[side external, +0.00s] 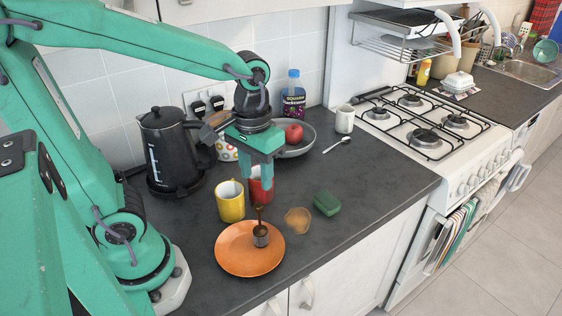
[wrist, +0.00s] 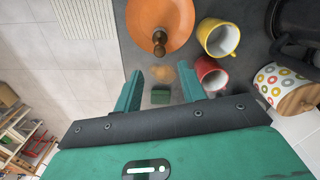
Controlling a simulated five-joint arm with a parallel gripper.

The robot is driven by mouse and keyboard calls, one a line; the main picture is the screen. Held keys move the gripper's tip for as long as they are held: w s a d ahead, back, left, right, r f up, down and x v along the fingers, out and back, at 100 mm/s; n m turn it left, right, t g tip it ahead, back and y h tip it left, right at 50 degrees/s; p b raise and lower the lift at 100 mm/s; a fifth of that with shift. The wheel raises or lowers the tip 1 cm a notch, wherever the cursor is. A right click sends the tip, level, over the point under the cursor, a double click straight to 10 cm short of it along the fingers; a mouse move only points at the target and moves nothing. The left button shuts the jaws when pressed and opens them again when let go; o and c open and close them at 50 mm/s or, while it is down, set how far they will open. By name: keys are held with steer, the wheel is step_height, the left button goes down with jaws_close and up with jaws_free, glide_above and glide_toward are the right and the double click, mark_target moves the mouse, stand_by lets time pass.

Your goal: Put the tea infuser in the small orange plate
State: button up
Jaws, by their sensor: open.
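The tea infuser (side external: 261,236), a small metal cup with a brown handle, stands about upright on the right part of the small orange plate (side external: 234,252). In the wrist view the infuser (wrist: 159,45) shows over the edge of the plate (wrist: 178,22), handle toward the camera. My gripper (side external: 261,192) is open and empty, pointing down above and behind the infuser, in front of the red mug. In the wrist view my fingertips (wrist: 160,78) are apart, with the infuser beyond them, not between them.
A yellow mug (side external: 231,203) and red mug (side external: 257,194) stand behind the plate. A tan round item (side external: 297,222) and green sponge (side external: 327,203) lie to its right. A black kettle (side external: 170,150) and grey pan with an apple (side external: 294,134) are farther back. The counter's front right is clear.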

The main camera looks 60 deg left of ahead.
steer(key=s+a+r+m+t, duration=0.3)
steer(key=r+t, duration=0.2)
steer(key=shift+a+r+t, duration=0.15)
steer(key=shift+a+t, duration=0.15)
